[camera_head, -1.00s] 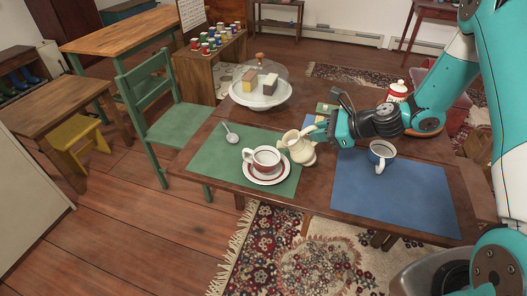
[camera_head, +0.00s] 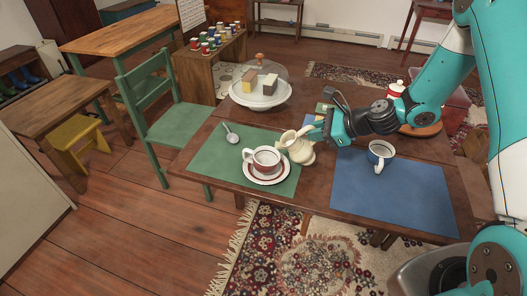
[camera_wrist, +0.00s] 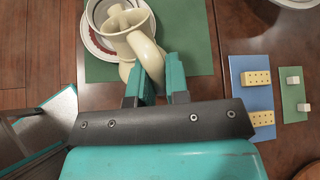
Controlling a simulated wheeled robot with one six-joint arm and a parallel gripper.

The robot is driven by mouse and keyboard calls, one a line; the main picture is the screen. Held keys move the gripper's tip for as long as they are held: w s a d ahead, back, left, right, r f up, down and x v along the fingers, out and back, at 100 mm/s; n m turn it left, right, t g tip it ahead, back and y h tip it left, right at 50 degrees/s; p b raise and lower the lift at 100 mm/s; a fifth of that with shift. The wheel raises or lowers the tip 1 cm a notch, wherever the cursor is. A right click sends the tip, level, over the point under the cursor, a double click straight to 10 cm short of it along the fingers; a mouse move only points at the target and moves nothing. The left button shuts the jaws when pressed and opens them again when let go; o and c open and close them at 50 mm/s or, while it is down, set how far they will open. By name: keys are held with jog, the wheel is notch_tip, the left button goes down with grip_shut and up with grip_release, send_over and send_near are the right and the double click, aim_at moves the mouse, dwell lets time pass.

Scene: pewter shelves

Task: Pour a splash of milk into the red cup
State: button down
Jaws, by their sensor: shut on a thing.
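The red cup (camera_head: 266,156), white with a red band, stands upright on a red-rimmed saucer (camera_head: 266,177) on the green placemat (camera_head: 222,160). The cream milk jug (camera_head: 300,150) is tilted with its spout to the left, towards the cup's rim. My gripper (camera_head: 316,131) is shut on the jug's handle. In the wrist view the jug (camera_wrist: 136,40) partly covers the cup (camera_wrist: 96,14), and its handle lies between the fingers (camera_wrist: 158,84). No stream of milk shows, and the cup's inside is too small to judge.
A blue-banded cup (camera_head: 380,153) stands on the blue placemat (camera_head: 395,195) at right. A spoon (camera_head: 231,134) lies on the green mat. A domed cake stand (camera_head: 261,98) stands behind.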

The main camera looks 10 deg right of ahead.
jog(key=shift+a+r+h+p, duration=0.3)
jog(key=shift+r+h+p, duration=0.15)
jog(key=shift+p, duration=0.1)
dwell(0.6)
jog(key=shift+a+r+h+p, duration=0.2)
jog(key=shift+h+p, duration=0.05)
jog(key=shift+p, duration=0.05)
